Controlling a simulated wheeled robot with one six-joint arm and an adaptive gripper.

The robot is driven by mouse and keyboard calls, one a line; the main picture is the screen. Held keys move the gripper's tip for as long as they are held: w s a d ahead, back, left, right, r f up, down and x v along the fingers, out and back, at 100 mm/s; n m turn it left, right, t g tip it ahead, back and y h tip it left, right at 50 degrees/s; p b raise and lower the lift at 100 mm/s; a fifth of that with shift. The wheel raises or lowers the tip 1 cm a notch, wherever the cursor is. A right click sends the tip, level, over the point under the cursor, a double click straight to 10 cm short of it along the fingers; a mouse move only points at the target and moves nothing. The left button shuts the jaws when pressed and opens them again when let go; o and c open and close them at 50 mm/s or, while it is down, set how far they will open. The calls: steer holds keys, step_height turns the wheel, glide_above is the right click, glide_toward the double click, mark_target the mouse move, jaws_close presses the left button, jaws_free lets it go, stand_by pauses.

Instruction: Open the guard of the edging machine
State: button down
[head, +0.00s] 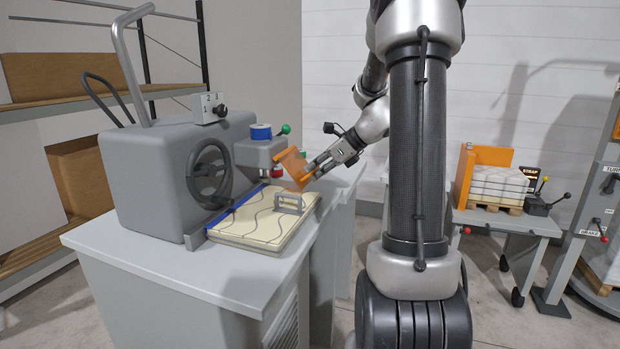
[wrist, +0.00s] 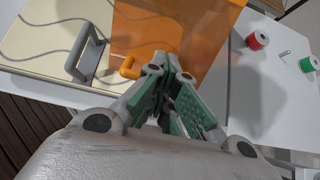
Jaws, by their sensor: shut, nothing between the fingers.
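The edging machine (head: 165,165) is a grey housing with a black handwheel, standing on a cabinet. Its guard (head: 292,164) is a translucent orange panel, tilted, in front of the sewing head. In the wrist view the guard (wrist: 180,28) spans the top middle, with a small orange tab (wrist: 130,69) at its lower edge. My gripper (head: 311,172) is at the right side of the guard, fingers shut and empty. In the wrist view my gripper (wrist: 168,66) is just right of the tab and overlaps the guard; I cannot tell whether they touch.
A cream quilted panel (head: 250,222) with a grey handle frame (head: 289,203) lies below the guard. A green-knobbed lever (head: 285,129) is close above it. A cart (head: 505,220) stands at right.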

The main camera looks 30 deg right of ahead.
step_height(320, 180, up, 9)
steer(key=g+h, duration=0.3)
steer(key=g, duration=0.1)
steer(key=g+h, duration=0.3)
steer(key=shift+a+g, duration=0.1)
steer(key=shift+g, duration=0.3)
steer(key=shift+w+a+r, duration=0.15)
steer(key=shift+w+r, duration=0.05)
steer(key=shift+r, duration=0.15)
steer(key=c, duration=2.2)
jaws_free()
steer(key=o, duration=0.7)
steer(key=shift+w+a, duration=0.1)
steer(key=o, duration=0.3)
